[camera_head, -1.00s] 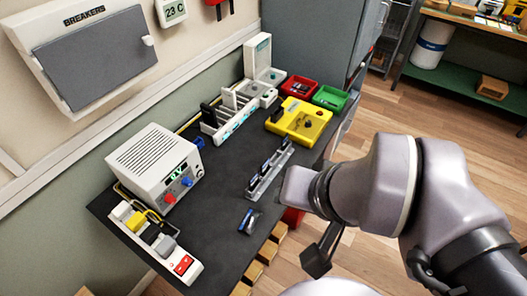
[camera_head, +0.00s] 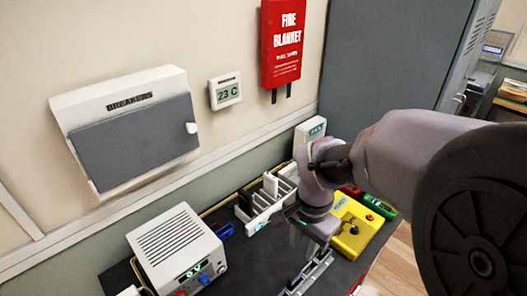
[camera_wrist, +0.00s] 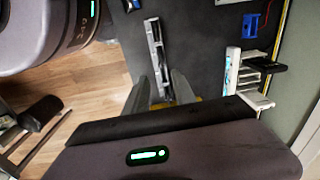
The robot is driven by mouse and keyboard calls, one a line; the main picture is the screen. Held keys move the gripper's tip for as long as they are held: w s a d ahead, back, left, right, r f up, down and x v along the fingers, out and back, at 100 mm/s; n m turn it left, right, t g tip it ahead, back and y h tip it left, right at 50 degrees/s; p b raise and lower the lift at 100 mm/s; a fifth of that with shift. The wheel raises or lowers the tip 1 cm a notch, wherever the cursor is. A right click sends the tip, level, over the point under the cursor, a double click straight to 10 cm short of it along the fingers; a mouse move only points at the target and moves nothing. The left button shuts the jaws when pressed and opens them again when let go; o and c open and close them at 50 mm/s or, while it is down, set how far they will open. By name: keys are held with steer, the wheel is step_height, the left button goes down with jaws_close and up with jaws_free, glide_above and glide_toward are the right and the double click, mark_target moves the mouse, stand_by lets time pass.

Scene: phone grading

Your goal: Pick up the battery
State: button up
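I cannot pick out a battery for sure in the current frames. In the head view my gripper (camera_head: 308,226) hangs over the bench, left of the yellow fixture (camera_head: 352,228). A narrow silver rack (camera_wrist: 155,42) lies just beyond the fingertips in the wrist view. The same rack (camera_head: 312,276) is partly cut off at the bottom of the head view.
A white slotted rack (camera_head: 262,212) holding a dark slab stands near the wall. A white power supply (camera_head: 172,243) stands at the left. Red and green bins lie behind my arm. The blue clamp (camera_wrist: 249,24) is on the dark mat. A breaker box (camera_head: 130,130) juts from the wall.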

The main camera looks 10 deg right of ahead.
mark_target(296, 275)
steer(key=shift+m+g, duration=0.3)
steer(key=f+b, duration=0.3)
steer(key=f, duration=0.3)
steer(key=w+f+b, duration=0.1)
steer(key=f+b, duration=0.2)
steer(key=f, duration=0.4)
steer(key=f+b, duration=0.3)
steer(key=f, duration=0.3)
steer(key=shift+w+d+f, duration=0.1)
steer(key=shift+w+f, duration=0.1)
steer(key=shift+f, duration=0.05)
steer(key=shift+r, duration=0.2)
jaws_close()
